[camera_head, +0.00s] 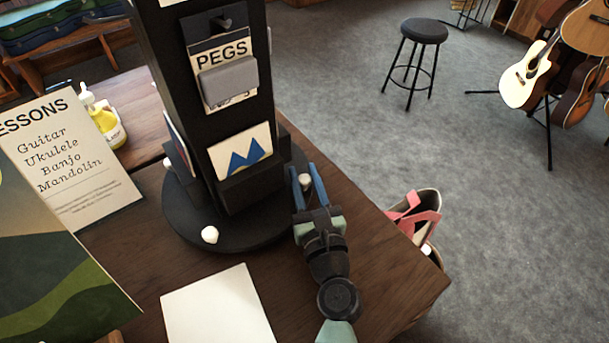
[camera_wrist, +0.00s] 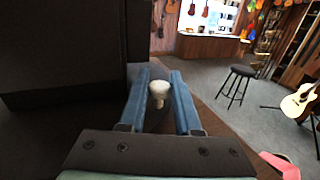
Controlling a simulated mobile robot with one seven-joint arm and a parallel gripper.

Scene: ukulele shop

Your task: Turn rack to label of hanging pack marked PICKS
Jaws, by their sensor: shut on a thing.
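The black rack (camera_head: 205,110) stands upright on a round base (camera_head: 235,238) on the wooden table. The face toward me carries a hanging pack marked PEGS (camera_head: 222,68) and, below it, a white card with a blue shape (camera_head: 240,151). No label reading PICKS shows; the other faces are turned away or seen edge-on. White knobs sit on the base rim, one at the front (camera_head: 209,234). My gripper (camera_head: 308,185) is at the right of the base, its blue fingers shut on another white knob (camera_head: 305,180). The wrist view shows this knob (camera_wrist: 160,90) between the fingers.
A lessons sign (camera_head: 75,160) and a yellow bottle (camera_head: 105,122) stand left of the rack. A blank white sheet (camera_head: 217,310) lies in front. A bag with pink handles (camera_head: 415,215) is beyond the table's right edge. A stool (camera_head: 424,31) and guitars stand on the floor.

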